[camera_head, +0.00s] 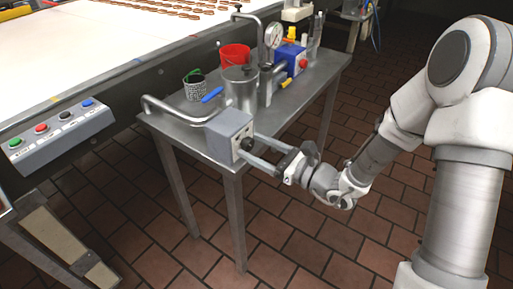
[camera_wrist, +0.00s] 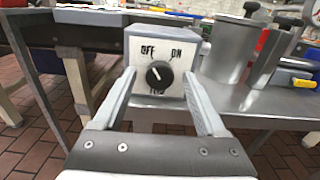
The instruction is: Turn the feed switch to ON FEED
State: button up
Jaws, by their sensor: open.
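The feed switch is a black round knob (camera_wrist: 159,74) on the front of a grey box (camera_wrist: 184,42) at the table's front corner. The labels OFF and ON show above the knob; lettering below it is partly hidden and hard to read. The knob's white mark points up and left, toward OFF. In the head view the box (camera_head: 228,128) shows with the knob (camera_head: 246,144) on its right face. My gripper (camera_wrist: 160,88) is open, with one finger on each side of the knob. I cannot tell whether the fingers touch the box.
The metal table (camera_head: 323,82) holds a steel pot (camera_head: 240,90), a red bucket (camera_head: 234,55), a dark speckled cup (camera_head: 194,86), a blue pump unit (camera_head: 291,60) and a gauge (camera_head: 274,35). A curved pipe (camera_head: 176,110) runs behind the box. A button panel (camera_head: 58,133) is at left. The tiled floor at right is clear.

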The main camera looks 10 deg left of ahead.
grip_shut()
